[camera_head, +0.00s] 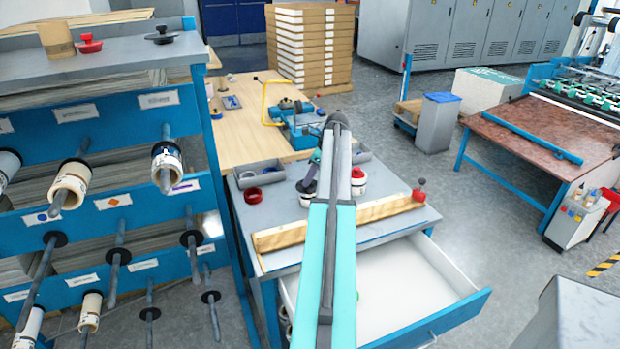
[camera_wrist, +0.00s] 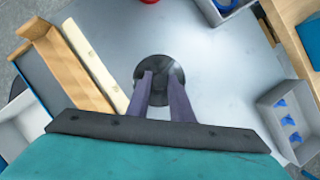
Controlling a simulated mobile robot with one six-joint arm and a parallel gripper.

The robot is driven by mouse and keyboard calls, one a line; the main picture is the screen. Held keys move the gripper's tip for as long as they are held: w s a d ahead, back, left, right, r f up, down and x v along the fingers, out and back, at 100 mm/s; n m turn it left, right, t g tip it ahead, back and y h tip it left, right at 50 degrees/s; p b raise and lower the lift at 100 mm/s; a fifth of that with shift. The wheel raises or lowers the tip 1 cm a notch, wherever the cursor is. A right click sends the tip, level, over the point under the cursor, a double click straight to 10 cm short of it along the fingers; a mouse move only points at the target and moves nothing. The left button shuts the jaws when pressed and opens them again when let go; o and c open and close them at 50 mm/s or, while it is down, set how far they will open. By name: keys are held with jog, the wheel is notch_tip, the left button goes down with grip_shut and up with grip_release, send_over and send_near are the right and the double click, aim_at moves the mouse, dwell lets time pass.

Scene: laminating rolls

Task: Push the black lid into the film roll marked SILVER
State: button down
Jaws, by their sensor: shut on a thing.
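A dark round lid (camera_wrist: 158,66) sits between my fingertips in the wrist view. My gripper (camera_wrist: 161,80) is shut on it. In the head view, my own arm hides most of the gripper. I cannot read SILVER on either roll. I cannot tell whether the lid touches a roll; the lid hides what lies under it in the wrist view.
The grey cabinet top (camera_head: 385,232) has a wooden rail (camera_head: 290,235) along its front, above an open drawer (camera_head: 400,290). A red ring (camera_head: 252,196) lies at its left. Grey bins (camera_head: 259,174) line the back. A roll rack (camera_head: 100,130) stands at left, with another black lid (camera_head: 162,37) on top.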

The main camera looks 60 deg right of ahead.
jog(key=shift+f, duration=0.15)
jog(key=c, duration=1.5)
grip_release()
jog(key=b+v, duration=0.2)
jog(key=v, duration=1.2)
jog(key=shift+w, duration=0.15)
